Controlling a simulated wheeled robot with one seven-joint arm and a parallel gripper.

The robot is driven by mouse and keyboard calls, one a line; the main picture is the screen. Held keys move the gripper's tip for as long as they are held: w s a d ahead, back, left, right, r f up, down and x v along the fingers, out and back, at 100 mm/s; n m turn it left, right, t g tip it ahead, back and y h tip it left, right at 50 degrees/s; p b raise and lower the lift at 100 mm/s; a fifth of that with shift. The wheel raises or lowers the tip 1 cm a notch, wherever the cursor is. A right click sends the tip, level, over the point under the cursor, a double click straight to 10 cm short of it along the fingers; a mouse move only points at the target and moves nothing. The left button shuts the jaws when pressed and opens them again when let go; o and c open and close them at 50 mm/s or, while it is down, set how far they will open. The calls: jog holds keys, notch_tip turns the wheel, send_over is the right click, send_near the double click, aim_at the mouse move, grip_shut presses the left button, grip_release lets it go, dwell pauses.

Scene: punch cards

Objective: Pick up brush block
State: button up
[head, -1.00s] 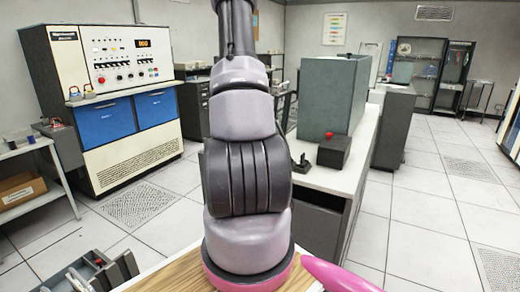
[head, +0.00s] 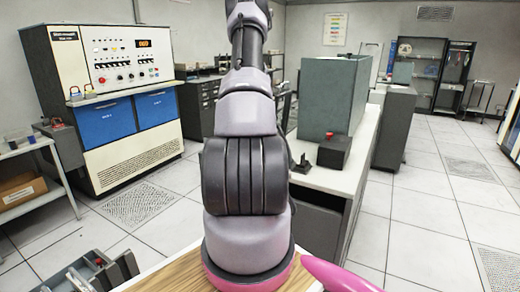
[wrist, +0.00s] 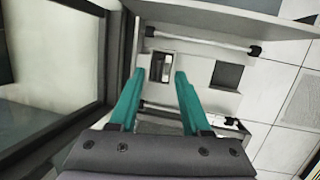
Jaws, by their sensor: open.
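My gripper (wrist: 158,76) is open in the wrist view, its two teal fingers apart with nothing between them. Beyond the fingertips lies a pale machine bed with a small recess. A small grey and dark block (wrist: 160,67) sits in that recess, in line with the gap between the fingers; it may be the brush block, but I cannot tell for sure. The gripper is short of it and not touching. In the head view the gripper is hidden behind my raised arm, and I cannot make out the brush block there.
In the wrist view, a horizontal rod (wrist: 200,40) crosses beyond the recess, and a dark-framed panel (wrist: 50,60) stands close on the left. In the head view, a grey-green cabinet (head: 333,95) and a dark box with a red knob (head: 333,153) stand on a counter. Floor at right is clear.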

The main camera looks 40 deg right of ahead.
jog(key=shift+x, duration=1.35)
grip_shut()
jog(key=shift+d+r, duration=0.1)
